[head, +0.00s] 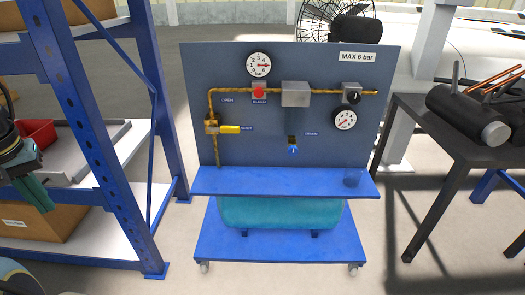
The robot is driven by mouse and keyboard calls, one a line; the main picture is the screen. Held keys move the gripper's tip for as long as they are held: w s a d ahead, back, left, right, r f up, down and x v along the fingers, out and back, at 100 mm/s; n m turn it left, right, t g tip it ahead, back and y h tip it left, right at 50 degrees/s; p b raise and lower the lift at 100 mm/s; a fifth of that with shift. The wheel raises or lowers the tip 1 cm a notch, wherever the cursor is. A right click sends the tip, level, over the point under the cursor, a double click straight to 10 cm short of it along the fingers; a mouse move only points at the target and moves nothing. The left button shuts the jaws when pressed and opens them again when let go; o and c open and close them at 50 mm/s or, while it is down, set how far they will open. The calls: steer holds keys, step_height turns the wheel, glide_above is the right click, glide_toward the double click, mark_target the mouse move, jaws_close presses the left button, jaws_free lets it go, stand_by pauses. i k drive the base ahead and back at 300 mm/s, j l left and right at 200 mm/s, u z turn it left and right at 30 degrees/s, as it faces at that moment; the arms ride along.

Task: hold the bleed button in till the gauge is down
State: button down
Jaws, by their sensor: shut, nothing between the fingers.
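The red bleed button (259,91) sits on a small grey block on the upright blue-grey panel, above the label BLEED. Just above it is a round white gauge (259,65) marked in bar; its red needle points to the right, well off the low end of the scale. A second, smaller gauge (345,120) is at the right of the panel, its needle towards the lower left. My gripper (38,193) is at the far left edge, partly cut off, with its teal fingers shut and empty. It is far from the button and touches nothing that I can see.
A yellow valve handle (229,129) lies level, pointing at SHUT. A blue drain fitting (293,149) hangs mid-panel. A blue shelf (285,183) juts out below. A blue rack (60,110) stands left and a dark table (470,150) right. Floor before the cart is clear.

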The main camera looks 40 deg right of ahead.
mark_target(258, 93)
steer(key=z, duration=1.3)
steer(key=i+j, duration=0.05)
